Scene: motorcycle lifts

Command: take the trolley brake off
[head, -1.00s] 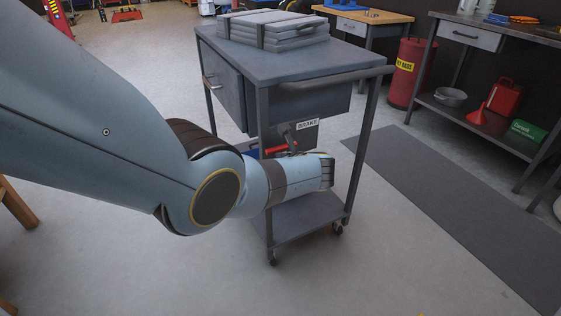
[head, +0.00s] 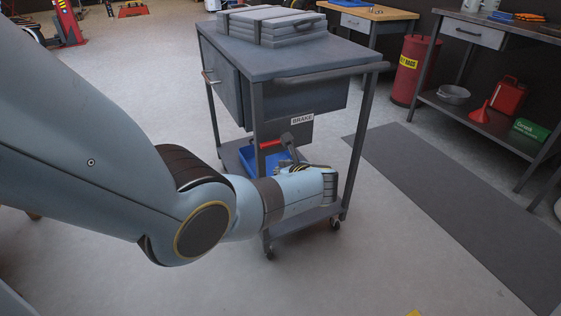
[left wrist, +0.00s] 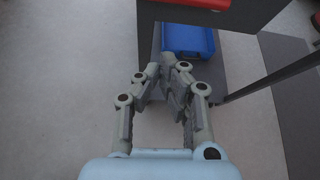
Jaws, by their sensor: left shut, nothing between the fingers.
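The grey trolley (head: 290,66) stands ahead with a white BRAKE label (head: 302,119) on its side. Below the label, a brake lever with a red handle (head: 269,144) sticks out to the left. My left gripper (head: 293,168) is just below the lever, mostly hidden behind my wrist in the head view. In the left wrist view my left gripper (left wrist: 176,80) has its fingers together, with nothing between them. A red part, likely the handle, shows at the top edge of that view (left wrist: 205,3), apart from the fingers. My right gripper is out of view.
A blue bin (head: 249,158) sits on the trolley's lower shelf, also visible in the left wrist view (left wrist: 188,40). A grey case (head: 272,25) lies on top. A red rag can (head: 410,70) and a workbench (head: 480,40) stand right. Floor in front is clear.

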